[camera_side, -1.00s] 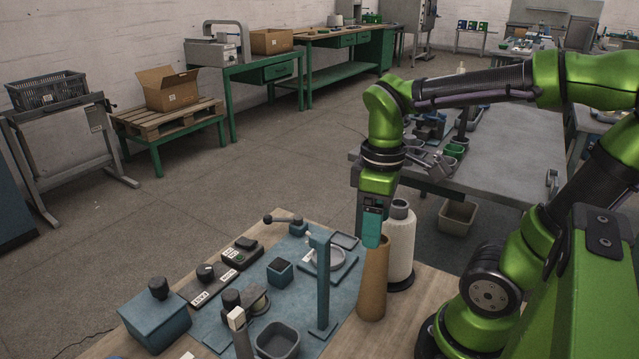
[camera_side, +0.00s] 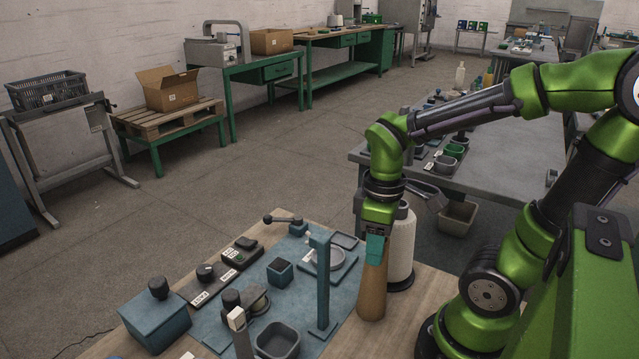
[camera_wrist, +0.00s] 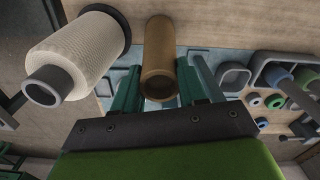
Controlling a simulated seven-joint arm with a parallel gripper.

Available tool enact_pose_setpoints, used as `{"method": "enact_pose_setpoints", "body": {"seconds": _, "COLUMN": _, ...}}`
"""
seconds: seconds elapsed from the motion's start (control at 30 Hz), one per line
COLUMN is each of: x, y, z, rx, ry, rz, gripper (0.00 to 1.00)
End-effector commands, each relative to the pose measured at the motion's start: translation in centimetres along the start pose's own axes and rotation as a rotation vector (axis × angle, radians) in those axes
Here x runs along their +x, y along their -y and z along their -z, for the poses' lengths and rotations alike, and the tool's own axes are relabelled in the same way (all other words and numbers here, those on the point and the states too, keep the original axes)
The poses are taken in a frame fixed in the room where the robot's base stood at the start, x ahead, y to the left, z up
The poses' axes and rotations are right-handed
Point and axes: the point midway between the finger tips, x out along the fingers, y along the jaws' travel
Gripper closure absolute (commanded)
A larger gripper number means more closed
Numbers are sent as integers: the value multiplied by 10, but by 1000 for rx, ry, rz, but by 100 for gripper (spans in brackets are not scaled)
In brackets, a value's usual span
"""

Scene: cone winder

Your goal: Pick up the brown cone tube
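The brown cone tube (camera_side: 372,292) stands upright on the wooden bench top, in front of the white yarn cone. My gripper (camera_side: 375,250) points down over it, with the near teal finger overlapping the tube's upper part. In the wrist view the brown cone tube (camera_wrist: 159,62) lies between the two green fingers of my gripper (camera_wrist: 160,88), one on each side, its open end facing the camera. The fingers look open around the tube's top, with little room on either side; contact is hard to judge.
The white yarn cone (camera_side: 401,245) stands close behind the tube, also in the wrist view (camera_wrist: 80,52). A blue post (camera_side: 322,285) rises left of the tube. A grey cup (camera_side: 278,342) and control boxes (camera_side: 155,318) sit further left.

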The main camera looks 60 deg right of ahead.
Motion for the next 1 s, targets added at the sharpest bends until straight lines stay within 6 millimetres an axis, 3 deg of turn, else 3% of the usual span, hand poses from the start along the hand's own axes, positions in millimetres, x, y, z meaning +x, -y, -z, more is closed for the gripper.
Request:
{"method": "enact_pose_setpoints", "body": {"seconds": 0.03, "x": 0, "y": 0, "z": 0, "rx": 0, "ry": 0, "rz": 0, "gripper": 73}}
{"method": "enact_pose_setpoints", "body": {"seconds": 0.13, "x": 0, "y": 0, "z": 0, "rx": 0, "ry": -1, "rz": 0, "gripper": 85}}
{"method": "enact_pose_setpoints", "body": {"seconds": 0.43, "x": -7, "y": 0, "z": 1, "rx": -1, "ry": -3, "rz": -2, "gripper": 86}}
{"method": "enact_pose_setpoints", "body": {"seconds": 0.8, "x": -76, "y": 0, "z": 1, "rx": -1, "ry": -5, "rz": -1, "gripper": 86}}
{"method": "enact_pose_setpoints", "body": {"seconds": 1.0, "x": -103, "y": 0, "z": 1, "rx": 0, "ry": -4, "rz": 0, "gripper": 86}}
